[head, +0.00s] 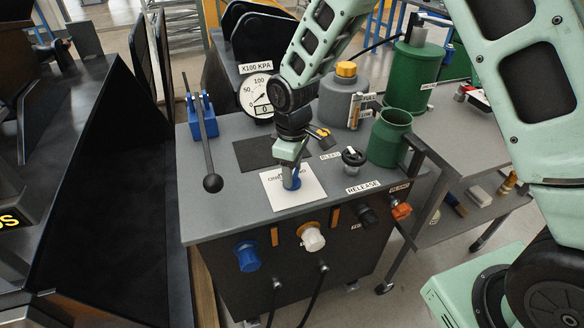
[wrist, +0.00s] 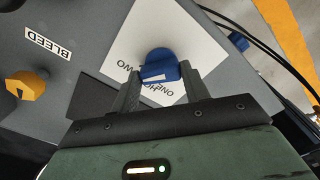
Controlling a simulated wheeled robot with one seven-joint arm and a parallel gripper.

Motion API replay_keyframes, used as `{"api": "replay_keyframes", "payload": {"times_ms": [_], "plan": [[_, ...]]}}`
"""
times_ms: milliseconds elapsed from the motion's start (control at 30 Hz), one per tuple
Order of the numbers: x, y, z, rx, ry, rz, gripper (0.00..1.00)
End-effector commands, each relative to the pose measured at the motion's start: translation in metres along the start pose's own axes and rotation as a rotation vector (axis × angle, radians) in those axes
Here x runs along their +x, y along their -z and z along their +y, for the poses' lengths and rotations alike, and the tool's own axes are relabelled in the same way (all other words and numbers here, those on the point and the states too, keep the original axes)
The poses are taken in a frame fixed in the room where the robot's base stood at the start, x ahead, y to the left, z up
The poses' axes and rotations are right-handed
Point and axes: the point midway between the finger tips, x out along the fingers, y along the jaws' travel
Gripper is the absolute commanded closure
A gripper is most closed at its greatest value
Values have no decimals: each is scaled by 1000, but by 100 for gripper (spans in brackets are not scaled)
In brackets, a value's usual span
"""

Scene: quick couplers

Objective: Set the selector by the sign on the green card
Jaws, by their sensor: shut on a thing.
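The selector is a blue knob (wrist: 158,62) on a white plate (wrist: 118,30) lettered around the knob; TWO and ONE are partly readable, and a middle word is partly covered. A white mark shows on the knob's side facing my gripper. In the head view the selector (head: 291,182) stands on the white plate (head: 305,190) near the console's front edge. My gripper (wrist: 160,88) is shut on the knob, one finger on each side; in the head view it comes down from above. I cannot make out a green card or its sign in either view.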

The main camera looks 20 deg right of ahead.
Motion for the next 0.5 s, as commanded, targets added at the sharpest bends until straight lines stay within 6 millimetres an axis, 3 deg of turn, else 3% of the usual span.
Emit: {"api": "replay_keyframes", "payload": {"times_ms": [500], "plan": [[-1, 0, 0, 110, -1, 2, 77]]}}
